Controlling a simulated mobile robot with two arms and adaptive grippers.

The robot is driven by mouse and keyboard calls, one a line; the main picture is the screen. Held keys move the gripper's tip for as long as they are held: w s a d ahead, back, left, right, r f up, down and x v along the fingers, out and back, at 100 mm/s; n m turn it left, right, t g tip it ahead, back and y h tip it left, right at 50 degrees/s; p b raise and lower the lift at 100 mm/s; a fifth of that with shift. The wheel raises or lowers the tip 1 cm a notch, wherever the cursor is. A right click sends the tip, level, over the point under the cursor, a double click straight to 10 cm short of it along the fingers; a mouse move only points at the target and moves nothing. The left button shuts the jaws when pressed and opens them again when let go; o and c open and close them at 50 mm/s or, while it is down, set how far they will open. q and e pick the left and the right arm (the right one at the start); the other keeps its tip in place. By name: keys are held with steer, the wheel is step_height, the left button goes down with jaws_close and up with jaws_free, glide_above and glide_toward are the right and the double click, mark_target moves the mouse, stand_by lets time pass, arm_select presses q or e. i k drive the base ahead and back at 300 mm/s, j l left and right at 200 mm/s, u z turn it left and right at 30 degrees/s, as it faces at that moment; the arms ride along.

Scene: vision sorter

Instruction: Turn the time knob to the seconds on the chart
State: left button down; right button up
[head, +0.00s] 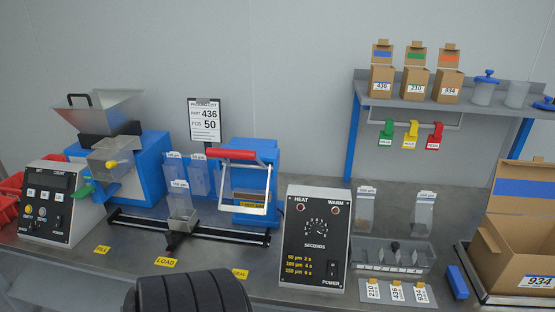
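The black sealer control panel (312,240) stands upright on the bench, right of centre. Its round time knob (321,227) sits in a ring of white marks above the word SECONDS; the pointer is too small to read surely. The yellow chart (299,266) below appears to list 50 µm 2 s, 100 µm 4 s and 150 µm 6 s. Two lamps marked HEAT (300,208) and WARM (335,210) are above the knob, and a POWER switch (333,268) is at lower right.
A blue sealer with a red handle (232,154) stands left of the panel. A clear pouch (181,214) stands on the black rail (230,233). The packing list (205,121) reads 436 and 50. Clear bins (394,254) and an open carton (518,240) are at right.

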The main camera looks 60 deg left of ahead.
mark_target(317, 230)
steer(key=u, duration=1.75)
